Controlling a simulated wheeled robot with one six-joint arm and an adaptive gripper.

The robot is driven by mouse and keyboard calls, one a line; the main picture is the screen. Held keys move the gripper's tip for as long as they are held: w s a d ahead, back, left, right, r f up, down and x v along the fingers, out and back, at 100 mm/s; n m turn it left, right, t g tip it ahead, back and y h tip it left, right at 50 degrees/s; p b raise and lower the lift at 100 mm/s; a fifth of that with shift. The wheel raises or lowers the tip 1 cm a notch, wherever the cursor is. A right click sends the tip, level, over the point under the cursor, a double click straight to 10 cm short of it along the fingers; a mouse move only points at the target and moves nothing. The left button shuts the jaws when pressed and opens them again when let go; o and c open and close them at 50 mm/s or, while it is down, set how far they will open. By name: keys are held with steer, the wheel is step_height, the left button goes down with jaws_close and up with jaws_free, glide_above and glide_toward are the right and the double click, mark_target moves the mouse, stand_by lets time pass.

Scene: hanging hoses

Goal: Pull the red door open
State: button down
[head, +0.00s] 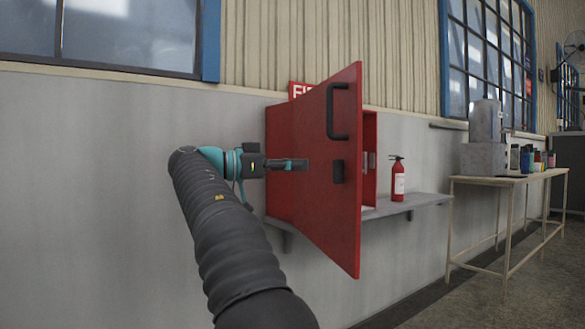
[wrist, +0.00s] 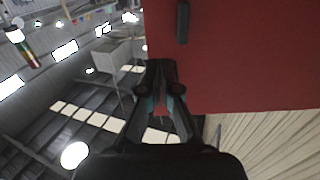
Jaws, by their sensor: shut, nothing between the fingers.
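The red door (head: 318,215) of the wall cabinet stands ajar, swung outward with its outer face toward me. It bears a black bar handle (head: 333,112) near the top of its free edge and a small black latch (head: 338,172) below. The red cabinet side (head: 370,150) shows past that edge; most of the inside is hidden. My gripper (head: 305,164) is shut and empty, in front of the outer face and left of the latch; contact cannot be told. In the wrist view, the door (wrist: 250,60) fills the upper right, with a black fitting (wrist: 182,22) beyond my closed fingers (wrist: 165,68).
A grey shelf (head: 420,203) under the cabinet holds a red fire extinguisher (head: 398,180) to the right of the door. A table (head: 500,181) with bottles and a grey machine (head: 485,140) stands farther right. A grey wall (head: 90,180) is behind my arm.

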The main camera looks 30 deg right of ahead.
mark_target(351, 164)
steer(key=x, duration=1)
steer(key=shift+d+f, duration=0.1)
steer(key=shift+d, duration=0.1)
